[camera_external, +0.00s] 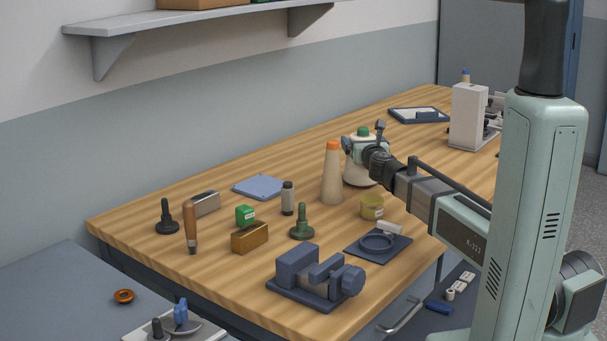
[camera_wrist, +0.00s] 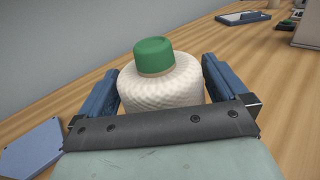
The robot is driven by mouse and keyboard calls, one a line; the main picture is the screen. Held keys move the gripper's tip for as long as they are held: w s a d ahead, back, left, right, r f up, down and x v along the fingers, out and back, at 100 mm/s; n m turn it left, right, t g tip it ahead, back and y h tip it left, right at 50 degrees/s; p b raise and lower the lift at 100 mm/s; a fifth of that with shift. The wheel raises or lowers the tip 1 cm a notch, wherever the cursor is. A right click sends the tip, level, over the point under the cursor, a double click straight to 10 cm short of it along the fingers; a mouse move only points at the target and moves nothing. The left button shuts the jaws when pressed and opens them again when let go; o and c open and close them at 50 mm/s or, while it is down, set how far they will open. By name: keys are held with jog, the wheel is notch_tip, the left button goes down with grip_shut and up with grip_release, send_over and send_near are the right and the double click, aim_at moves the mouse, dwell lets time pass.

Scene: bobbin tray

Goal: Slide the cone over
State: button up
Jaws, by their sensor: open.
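Two thread cones stand on the wooden table. One is a cream cone with a green top (camera_wrist: 155,56), between the two blue fingers of my gripper (camera_wrist: 160,88) in the wrist view, with its lower part hidden. In the external view this green-topped cone (camera_external: 362,176) is partly hidden behind my gripper (camera_external: 360,147). The fingers are open, one on each side of the cone; I cannot tell if either touches it. The other is a tall beige cone with an orange top (camera_external: 332,178), upright just left of my gripper.
A blue-grey flat pad (camera_external: 260,186) lies left of the cones. A dark vise (camera_external: 315,278) stands near the front edge.

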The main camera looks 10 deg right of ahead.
jog(key=s, duration=1.2)
jog(key=shift+d, duration=0.15)
jog(key=shift+d, duration=0.1)
